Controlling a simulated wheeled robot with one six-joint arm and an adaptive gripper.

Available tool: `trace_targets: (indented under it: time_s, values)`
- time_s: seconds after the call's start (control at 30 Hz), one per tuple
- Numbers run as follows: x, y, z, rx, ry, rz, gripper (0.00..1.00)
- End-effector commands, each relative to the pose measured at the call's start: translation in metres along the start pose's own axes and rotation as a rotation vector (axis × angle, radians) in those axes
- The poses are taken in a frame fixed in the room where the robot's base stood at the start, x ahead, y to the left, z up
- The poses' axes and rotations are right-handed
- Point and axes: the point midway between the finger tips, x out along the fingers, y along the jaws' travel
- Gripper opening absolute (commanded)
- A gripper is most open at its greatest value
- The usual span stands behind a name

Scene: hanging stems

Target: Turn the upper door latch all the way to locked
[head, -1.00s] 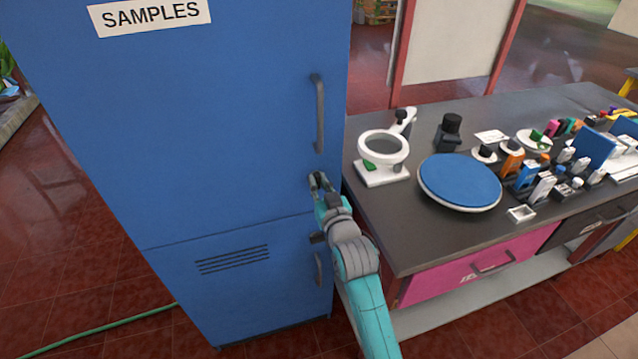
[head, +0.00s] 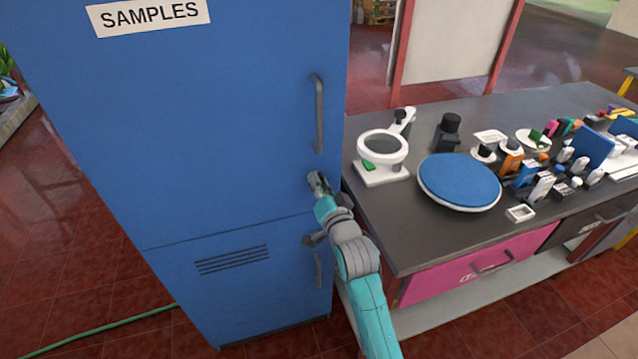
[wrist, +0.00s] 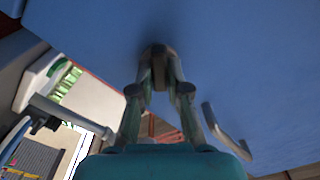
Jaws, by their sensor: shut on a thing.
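The blue cabinet's upper door (head: 220,110) carries the SAMPLES label and looks closed. My gripper (head: 317,179) is at this door's right edge, below the upper handle. In the wrist view my gripper's fingertips (wrist: 158,52) meet at the blue door face, shut on a small dark piece, the upper door latch (wrist: 158,70). The fingers cover most of the latch, and its angle cannot be read clearly. In the head view the latch is hidden behind the fingers.
A grey upper handle (head: 319,115) stands out just above my gripper. The lower door (head: 220,300) has a vent and its own handle (head: 318,270). A dark workbench (head: 400,225) with a blue round plate (head: 459,181) and other items stands close on the right.

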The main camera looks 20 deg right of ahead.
Motion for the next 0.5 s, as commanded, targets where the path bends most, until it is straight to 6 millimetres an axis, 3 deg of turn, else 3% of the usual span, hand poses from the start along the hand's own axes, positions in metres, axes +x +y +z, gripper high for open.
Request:
trace_targets:
  time_s: [0.5]
  values:
    - [-0.0001,0.0027,0.0008,0.486,0.0,0.001,0.0]
